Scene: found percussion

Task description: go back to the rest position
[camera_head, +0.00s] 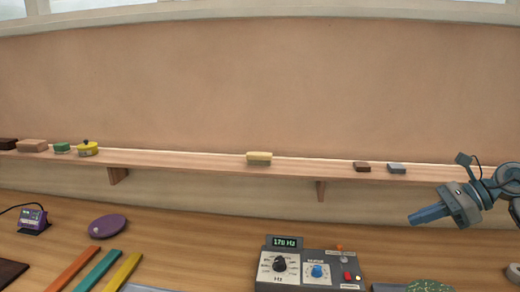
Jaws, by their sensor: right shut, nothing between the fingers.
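My right gripper (430,214) shows at the right side of the head view, in the air in front of the shelf. Its blue fingers point left, are shut together and hold nothing. The dark wrist and arm behind it come in from the right edge. The gripper is apart from the table and from the things on it. My left gripper is not in this view.
On the table stand a control box (310,268), a purple disc (107,226), coloured bars (97,270) and a purple device (33,219). The table's middle is clear.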

